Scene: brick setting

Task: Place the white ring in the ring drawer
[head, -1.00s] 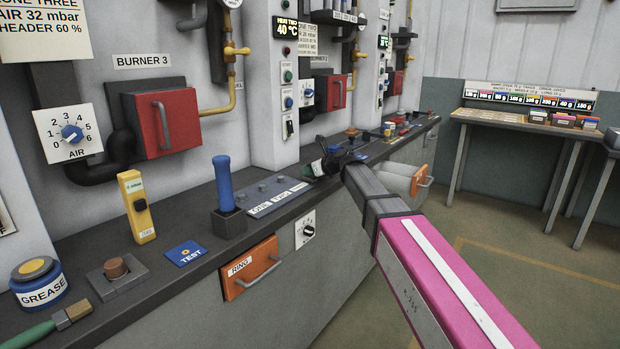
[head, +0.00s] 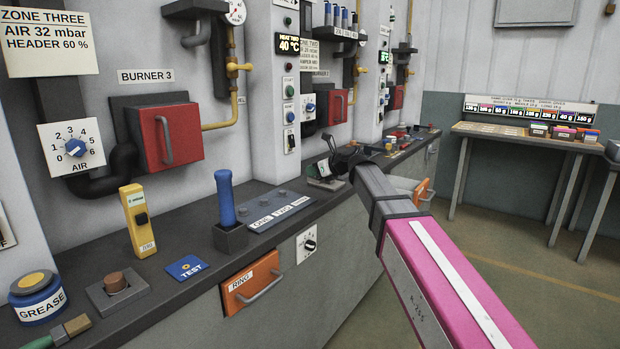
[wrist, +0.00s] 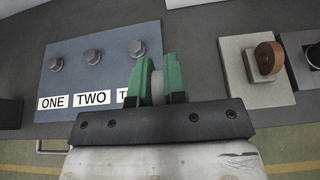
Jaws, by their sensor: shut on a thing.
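My gripper (wrist: 157,62) is shut on the pale ring (wrist: 158,86), seen edge-on between its green fingers in the wrist view. The fingers are above the right part of the blue-grey peg plate (wrist: 75,78), partly covering its third label. In the head view my gripper (head: 332,160) is above the bench, beyond that plate (head: 279,207), and the ring cannot be made out. The orange ring drawer (head: 240,293), labelled RING, is in the bench front, nearer than my gripper. It looks shut.
A blue-handled lever (head: 226,200), a yellow device (head: 137,222) and a TEST plate (head: 187,268) are on the bench. Another orange-fronted drawer (head: 423,190) sticks out beyond my arm. A brown knob on a base (wrist: 268,58) is right of my gripper. Floor to the right is clear.

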